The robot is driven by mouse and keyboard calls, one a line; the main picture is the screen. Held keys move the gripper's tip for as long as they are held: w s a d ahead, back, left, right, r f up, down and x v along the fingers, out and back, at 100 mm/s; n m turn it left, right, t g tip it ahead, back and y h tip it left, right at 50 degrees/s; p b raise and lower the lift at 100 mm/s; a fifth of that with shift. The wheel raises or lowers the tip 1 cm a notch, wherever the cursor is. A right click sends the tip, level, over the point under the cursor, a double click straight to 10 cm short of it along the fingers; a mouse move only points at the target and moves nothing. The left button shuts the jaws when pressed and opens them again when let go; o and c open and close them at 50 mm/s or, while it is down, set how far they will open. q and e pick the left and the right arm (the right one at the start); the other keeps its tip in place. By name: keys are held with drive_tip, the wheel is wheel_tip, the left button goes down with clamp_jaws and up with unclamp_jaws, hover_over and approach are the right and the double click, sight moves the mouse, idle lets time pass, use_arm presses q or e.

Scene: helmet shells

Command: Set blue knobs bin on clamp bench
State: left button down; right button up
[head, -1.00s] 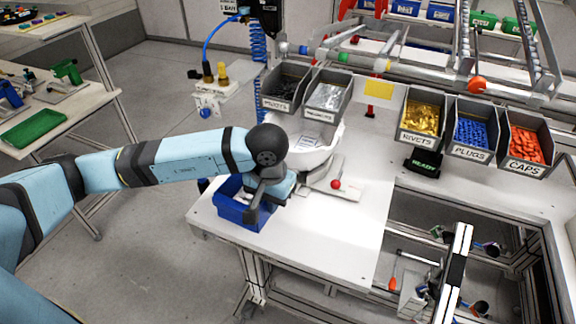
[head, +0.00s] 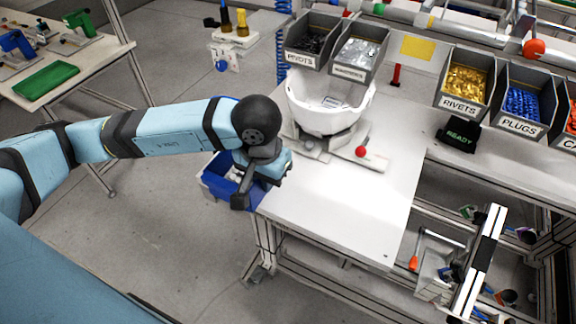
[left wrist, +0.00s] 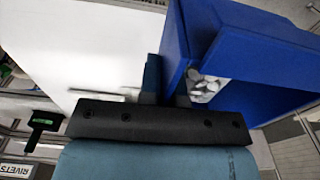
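The blue knobs bin (head: 216,176) is at the left edge of the white bench (head: 340,215), mostly over the floor. Pale grey knobs lie in it, and they show in the left wrist view (left wrist: 203,86). My left gripper (head: 247,188) is at the bin's right side. In the left wrist view its fingers (left wrist: 167,82) are shut on the blue bin wall (left wrist: 205,30), one on each side. The arm hides part of the bin in the head view. No label shows which bench is the clamp bench. My right gripper is in no view.
A white helmet shell (head: 330,105) sits in a fixture with a red ball (head: 361,152) on the bench. Labelled part bins, such as rivets (head: 462,90), line the back. The bench front is clear. Another table (head: 100,75) at left holds a green tray (head: 46,80) and fixtures.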

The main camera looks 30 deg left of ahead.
use_arm(q)
drive_tip(key=w+p, duration=0.1)
drive_tip(key=w, duration=0.7)
drive_tip(key=shift+w+d+r+p, duration=0.1)
drive_tip(key=shift+d+p, duration=0.1)
drive_tip(key=shift+p, duration=0.2)
wheel_tip(320, 180, down, 2)
drive_tip(key=shift+f+p, duration=0.2)
drive_tip(key=shift+p, duration=0.1)
drive_tip(key=shift+a+f, duration=0.1)
drive_tip(key=shift+f, duration=0.45)
wheel_tip(320, 180, down, 2)
drive_tip(key=shift+f+p, duration=0.25)
drive_tip(key=shift+p, duration=0.3)
drive_tip(key=shift+w+f+p, duration=0.1)
drive_tip(key=shift+f+p, duration=0.2)
drive_tip(key=shift+f, duration=0.05)
drive_tip(key=shift+w+f, duration=0.1)
drive_tip(key=shift+f, duration=0.2)
drive_tip(key=shift+f, duration=0.15)
drive_tip(key=c, duration=1.3)
unclamp_jaws()
